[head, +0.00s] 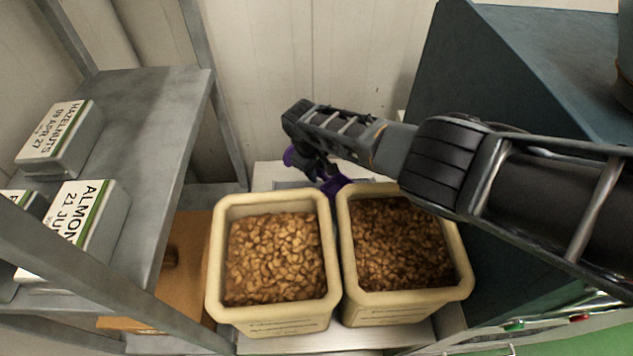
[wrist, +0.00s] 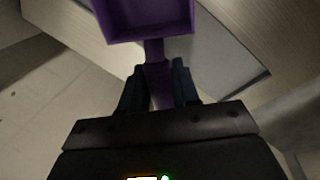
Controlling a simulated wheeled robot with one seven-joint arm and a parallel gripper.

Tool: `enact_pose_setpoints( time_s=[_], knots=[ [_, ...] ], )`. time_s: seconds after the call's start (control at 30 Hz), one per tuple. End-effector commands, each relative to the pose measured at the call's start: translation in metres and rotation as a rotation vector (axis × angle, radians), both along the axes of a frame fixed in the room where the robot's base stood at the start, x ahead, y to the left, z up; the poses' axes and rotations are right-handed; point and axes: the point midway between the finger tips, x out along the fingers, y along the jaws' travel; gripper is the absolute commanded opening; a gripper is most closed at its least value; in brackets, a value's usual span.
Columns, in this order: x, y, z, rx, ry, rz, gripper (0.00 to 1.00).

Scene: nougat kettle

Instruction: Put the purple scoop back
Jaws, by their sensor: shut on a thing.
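The purple scoop (head: 333,184) shows behind the two nut tubs in the head view, partly covered by my gripper. In the wrist view the scoop (wrist: 150,18) has its square pan at the top, and its handle runs down between the fingers. My gripper (wrist: 160,85) is shut on that handle. In the head view my gripper (head: 318,168) hangs above the back edge of the tubs, near the gap between them. Whether the scoop touches anything cannot be told.
A left tub (head: 213,265) and a right tub (head: 462,275), both full of nuts, stand side by side on a pale surface. A grey metal shelf (head: 150,110) with labelled boxes (head: 60,140) is at left. A dark blue-grey cabinet (head: 470,70) stands at right.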

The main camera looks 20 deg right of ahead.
Motion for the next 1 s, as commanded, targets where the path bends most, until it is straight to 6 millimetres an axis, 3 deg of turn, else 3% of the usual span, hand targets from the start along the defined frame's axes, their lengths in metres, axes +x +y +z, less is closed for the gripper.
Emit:
enact_pose_setpoints(
  time_s=[0.27,0.7,0.73,1.0],
  knots=[
    [0.000,0.000,-0.033,-0.001,0.000,0.000,0.00],
    [0.000,0.000,-0.037,0.001,0.000,-0.001,0.00],
    [0.000,0.000,-0.037,0.000,0.000,0.000,0.32],
    [0.000,0.000,-0.036,0.000,0.001,0.000,0.56]
  ],
)
